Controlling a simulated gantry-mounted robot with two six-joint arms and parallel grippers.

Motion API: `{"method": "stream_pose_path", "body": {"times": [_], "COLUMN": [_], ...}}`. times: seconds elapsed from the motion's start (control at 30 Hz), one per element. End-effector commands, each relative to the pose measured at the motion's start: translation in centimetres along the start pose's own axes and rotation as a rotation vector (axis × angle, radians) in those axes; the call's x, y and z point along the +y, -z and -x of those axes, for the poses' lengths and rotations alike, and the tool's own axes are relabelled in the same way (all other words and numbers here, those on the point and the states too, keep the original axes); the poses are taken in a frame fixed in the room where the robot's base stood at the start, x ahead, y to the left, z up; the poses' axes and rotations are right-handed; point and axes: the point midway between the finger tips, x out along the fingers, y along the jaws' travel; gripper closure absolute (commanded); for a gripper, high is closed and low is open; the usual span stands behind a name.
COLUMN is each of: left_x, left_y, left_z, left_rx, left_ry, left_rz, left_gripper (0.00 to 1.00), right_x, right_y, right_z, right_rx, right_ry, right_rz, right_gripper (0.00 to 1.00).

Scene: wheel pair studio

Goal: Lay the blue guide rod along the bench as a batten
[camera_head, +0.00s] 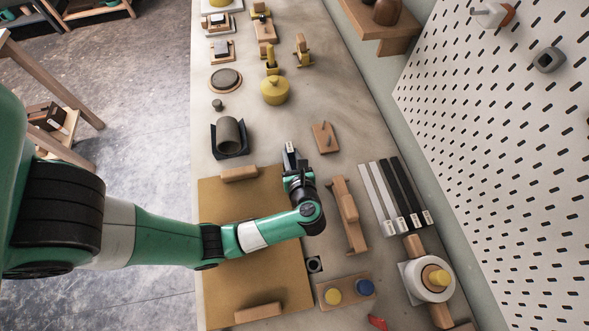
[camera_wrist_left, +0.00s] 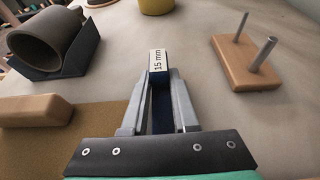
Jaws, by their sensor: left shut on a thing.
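The blue guide rod (camera_head: 290,157) is dark blue with a pale end label that reads "15 mm" in the left wrist view (camera_wrist_left: 158,62). My left gripper (camera_head: 297,172) is shut on it, with a finger on each side, and the labelled end points away from the wrist. Most of the rod is hidden by the gripper. I cannot tell whether it touches the bench (camera_head: 285,115) or hangs just above it. My right gripper is not in view.
A tan mat (camera_head: 225,215) with wooden blocks lies under my left arm. A grey cylinder in a dark cradle (camera_head: 230,137) stands left of the rod, a two-pin wooden block (camera_head: 325,138) right. Labelled white and black bars (camera_head: 392,192) lie further right. A yellow pot (camera_head: 274,91) stands beyond.

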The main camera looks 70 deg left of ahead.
Motion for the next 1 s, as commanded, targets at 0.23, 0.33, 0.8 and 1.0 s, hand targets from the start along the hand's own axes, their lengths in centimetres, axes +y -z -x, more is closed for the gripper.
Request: {"method": "stream_pose_path", "body": {"times": [0.23, 0.33, 0.8, 1.0], "left_x": [0.0, 0.0, 2.0, 5.7], "left_y": [0.0, -0.1, -4.9, -8.1], "left_z": [0.0, 0.0, 2.6, 5.0], "left_rx": [-0.001, -0.001, 0.0, 0.0], "left_ry": [0.0, 0.0, 0.002, 0.002], "left_rz": [0.001, 0.001, 0.006, 0.003], "left_gripper": [1.0, 1.0, 1.0, 1.0], "right_x": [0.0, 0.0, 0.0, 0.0], "right_y": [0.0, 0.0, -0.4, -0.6], "right_z": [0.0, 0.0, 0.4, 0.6], "right_rx": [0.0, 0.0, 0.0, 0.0], "right_ry": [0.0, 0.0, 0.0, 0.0], "right_rz": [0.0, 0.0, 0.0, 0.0], "right_gripper": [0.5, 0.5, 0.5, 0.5]}}
